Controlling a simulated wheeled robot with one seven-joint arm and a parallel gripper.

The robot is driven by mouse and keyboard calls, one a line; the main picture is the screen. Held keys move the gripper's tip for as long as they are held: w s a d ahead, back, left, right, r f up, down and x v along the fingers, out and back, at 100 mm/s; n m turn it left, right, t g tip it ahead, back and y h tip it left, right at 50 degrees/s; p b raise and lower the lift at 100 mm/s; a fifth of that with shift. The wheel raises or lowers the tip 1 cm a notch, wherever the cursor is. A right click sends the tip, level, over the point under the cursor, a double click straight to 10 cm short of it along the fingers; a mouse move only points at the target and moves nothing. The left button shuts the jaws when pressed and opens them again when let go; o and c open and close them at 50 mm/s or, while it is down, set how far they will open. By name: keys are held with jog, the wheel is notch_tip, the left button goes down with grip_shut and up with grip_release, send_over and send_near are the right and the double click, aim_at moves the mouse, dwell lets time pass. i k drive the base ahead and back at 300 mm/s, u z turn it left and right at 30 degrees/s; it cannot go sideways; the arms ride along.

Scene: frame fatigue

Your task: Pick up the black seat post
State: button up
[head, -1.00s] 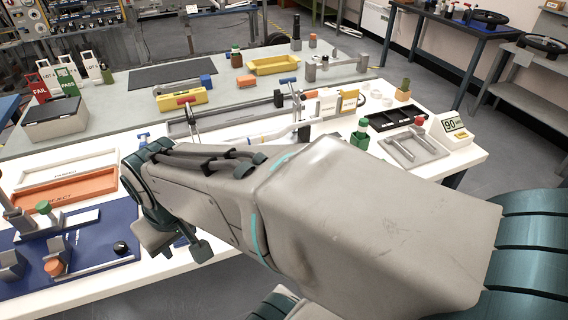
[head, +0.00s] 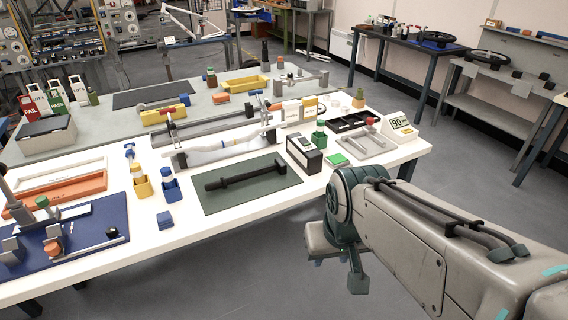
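A black seat post (head: 245,175) lies flat on a dark green mat (head: 213,203) near the front edge of the white workbench. It runs from lower left to upper right, and nothing covers it. My arm reaches in from the lower right. My gripper (head: 338,268) is at the arm's far end, in front of the bench edge and to the right of the mat, apart from the post. It is partly hidden by my wrist, and its opening does not show clearly.
A black-and-white box (head: 304,155) and a green pad (head: 338,160) stand right of the mat. Yellow and blue holders (head: 142,184) stand to its left. A long grey fixture (head: 220,150) lies behind it. A digital scale (head: 400,125) is at the right corner.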

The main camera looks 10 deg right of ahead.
aim_at(279, 164)
jog(key=u, duration=0.6)
jog(key=i, duration=1.3)
jog(key=z, duration=0.6)
